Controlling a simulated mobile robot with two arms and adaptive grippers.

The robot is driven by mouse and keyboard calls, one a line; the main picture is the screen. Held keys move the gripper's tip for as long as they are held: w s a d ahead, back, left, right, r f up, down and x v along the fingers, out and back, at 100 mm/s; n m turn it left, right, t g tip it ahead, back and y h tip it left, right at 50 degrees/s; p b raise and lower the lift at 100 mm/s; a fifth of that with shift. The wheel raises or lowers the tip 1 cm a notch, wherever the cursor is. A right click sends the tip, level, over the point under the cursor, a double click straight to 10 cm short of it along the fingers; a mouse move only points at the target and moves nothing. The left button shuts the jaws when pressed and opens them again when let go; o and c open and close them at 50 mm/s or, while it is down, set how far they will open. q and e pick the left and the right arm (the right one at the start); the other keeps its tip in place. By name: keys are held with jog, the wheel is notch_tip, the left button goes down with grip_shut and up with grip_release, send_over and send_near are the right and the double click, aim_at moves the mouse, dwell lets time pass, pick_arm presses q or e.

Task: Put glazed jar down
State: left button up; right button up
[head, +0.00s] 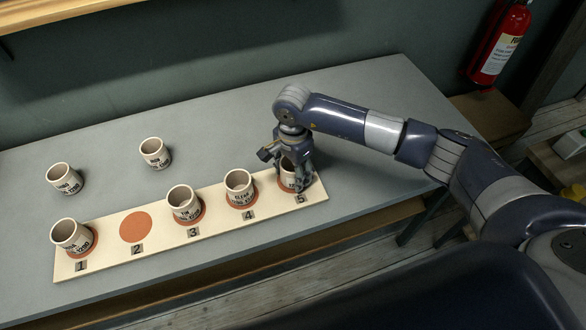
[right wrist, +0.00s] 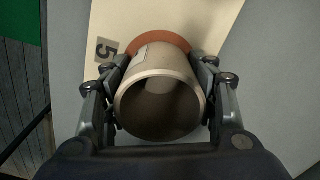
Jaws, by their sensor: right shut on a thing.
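My right gripper (head: 298,178) is shut on a cream glazed jar (head: 288,174) at spot 5 of the cream board (head: 118,256). In the right wrist view the jar (right wrist: 162,100) stands between the two fingers of my gripper (right wrist: 160,85), its open mouth facing the camera. The orange disc (right wrist: 175,42) of spot 5 shows past the jar's far side. I cannot tell whether the jar's base touches the disc. My left gripper is not in view.
Jars stand at spots 1 (head: 72,238), 3 (head: 184,204) and 4 (head: 239,188). Spot 2 (head: 136,227) is bare. Two more jars, one at left (head: 65,179) and one at centre left (head: 155,154), stand on the grey table (head: 215,125) behind the board. A fire extinguisher (head: 500,42) hangs at right.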

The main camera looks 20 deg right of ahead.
jog(key=shift+f, duration=0.1)
jog(key=o, duration=0.7)
jog(key=shift+f, duration=0.1)
jog(key=o, duration=0.4)
jog(key=shift+o, duration=0.2)
jog(key=shift+r, duration=0.2)
notch_tip(320, 180, up, 12)
jog(key=b, duration=0.3)
jog(key=shift+b, duration=0.3)
